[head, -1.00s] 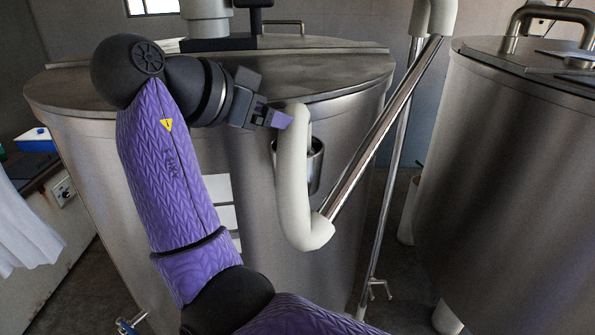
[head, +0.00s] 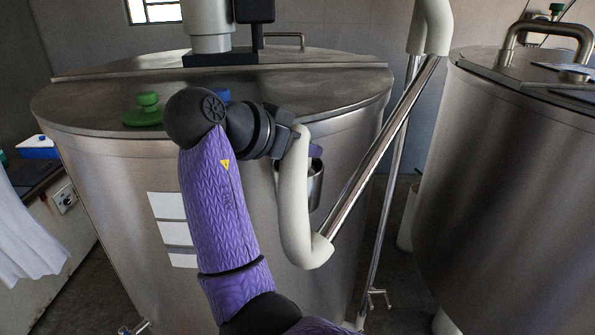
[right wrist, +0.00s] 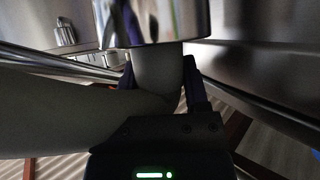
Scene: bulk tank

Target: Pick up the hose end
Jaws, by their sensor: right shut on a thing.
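The pale hose (head: 292,205) hangs in a loop in front of the large steel tank, and its end bends up near the rim. A shiny metal cylinder (head: 316,190) shows just behind this end. My right gripper (head: 311,151) is at the hose end, mostly hidden behind the hose, with a purple finger showing. In the right wrist view the two fingers stand on either side of the hose end (right wrist: 156,72), shut on it. The metal cylinder (right wrist: 155,20) is right beyond the fingers there. My left gripper is not in view.
The steel tank (head: 110,180) with a green knob (head: 146,112) on its lid stands behind my arm. A second tank (head: 510,190) stands at the right. A slanting metal pipe (head: 380,150) runs close to the right of the hose.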

